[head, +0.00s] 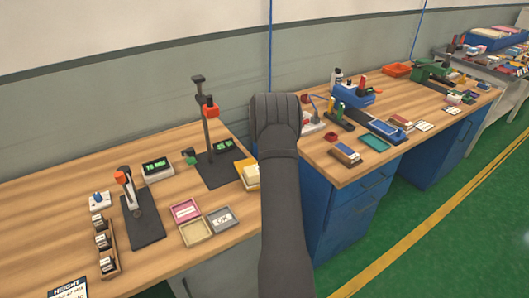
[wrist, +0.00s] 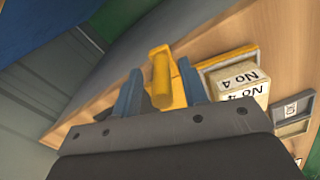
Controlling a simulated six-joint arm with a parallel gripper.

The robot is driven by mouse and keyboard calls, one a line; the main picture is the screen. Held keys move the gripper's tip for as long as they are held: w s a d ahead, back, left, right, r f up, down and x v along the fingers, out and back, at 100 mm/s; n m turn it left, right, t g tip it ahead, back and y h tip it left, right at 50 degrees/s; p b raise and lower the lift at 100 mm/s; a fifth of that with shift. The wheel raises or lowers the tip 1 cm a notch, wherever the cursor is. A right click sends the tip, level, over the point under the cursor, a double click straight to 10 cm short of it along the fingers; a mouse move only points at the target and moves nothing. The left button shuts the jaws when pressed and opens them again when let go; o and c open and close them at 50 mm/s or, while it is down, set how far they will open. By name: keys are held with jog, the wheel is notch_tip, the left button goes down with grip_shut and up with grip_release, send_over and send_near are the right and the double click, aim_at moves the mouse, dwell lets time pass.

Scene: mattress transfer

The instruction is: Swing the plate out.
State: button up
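In the wrist view, the two blue fingers of my gripper (wrist: 161,90) stand apart, one on each side of a yellow upright piece (wrist: 160,75) with a flat top. The right finger looks close against the yellow part. A narrow dark gap shows by the left finger, so I cannot tell whether the piece is gripped. I cannot make out for certain which thing is the plate. In the head view, my dark arm rises in front of the gap between the benches and hides my fingers and the yellow piece.
Right of my fingers, a yellow-rimmed tray (wrist: 231,54) and cream "No 4" blocks (wrist: 240,84) stand close. On the left bench (head: 45,190) are a tall gauge stand (head: 208,125), a shorter stand (head: 128,195) and small trays (head: 195,233). The right bench (head: 325,160) is crowded.

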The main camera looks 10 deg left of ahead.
notch_tip(320, 180, up, 17)
jog(key=shift+r, duration=0.2)
jog(key=shift+f, duration=0.15)
dwell(0.3)
notch_tip(320, 180, down, 17)
jog(key=shift+f, duration=0.15)
dwell(0.4)
jog(key=shift+f, duration=0.15)
jog(key=shift+s+r+m, duration=0.2)
jog(key=shift+s+m, duration=0.05)
jog(key=shift+m, duration=0.05)
jog(key=shift+s+d+m, duration=0.1)
jog(key=shift+s+m, duration=0.3)
jog(key=shift+m, duration=0.2)
dwell(1.5)
